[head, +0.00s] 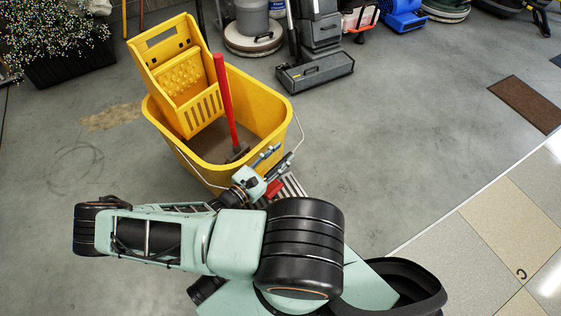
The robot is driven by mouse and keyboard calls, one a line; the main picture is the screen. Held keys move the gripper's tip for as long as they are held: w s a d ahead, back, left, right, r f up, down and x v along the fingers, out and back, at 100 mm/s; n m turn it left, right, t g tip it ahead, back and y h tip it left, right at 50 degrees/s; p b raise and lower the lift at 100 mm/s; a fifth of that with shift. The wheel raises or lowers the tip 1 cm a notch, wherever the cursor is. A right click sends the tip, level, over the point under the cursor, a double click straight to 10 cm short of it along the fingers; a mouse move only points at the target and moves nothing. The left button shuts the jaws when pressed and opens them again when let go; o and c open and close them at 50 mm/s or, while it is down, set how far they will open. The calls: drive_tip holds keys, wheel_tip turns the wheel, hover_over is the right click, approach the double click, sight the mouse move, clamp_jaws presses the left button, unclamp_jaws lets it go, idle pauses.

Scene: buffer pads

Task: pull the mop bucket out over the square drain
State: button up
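The yellow mop bucket (273,100) stands upright on the grey floor, left of centre, with brown water and a yellow wringer (170,75) on its far-left side. A red-handled tool (224,95) leans inside it. My gripper (281,154) is at the bucket's near right side, beside the wire handle. I cannot tell whether the fingers are closed on the handle. A slatted metal drain grate (293,184) shows just below the gripper, partly hidden by my arm.
Floor machines, including a grey upright one (316,70), stand at the back. A potted plant (60,45) is at the far left. A brown mat (527,103) lies at the right, near pale tiles (510,215). The floor right of the bucket is clear.

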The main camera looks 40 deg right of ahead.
drive_tip(key=shift+r, duration=2.3)
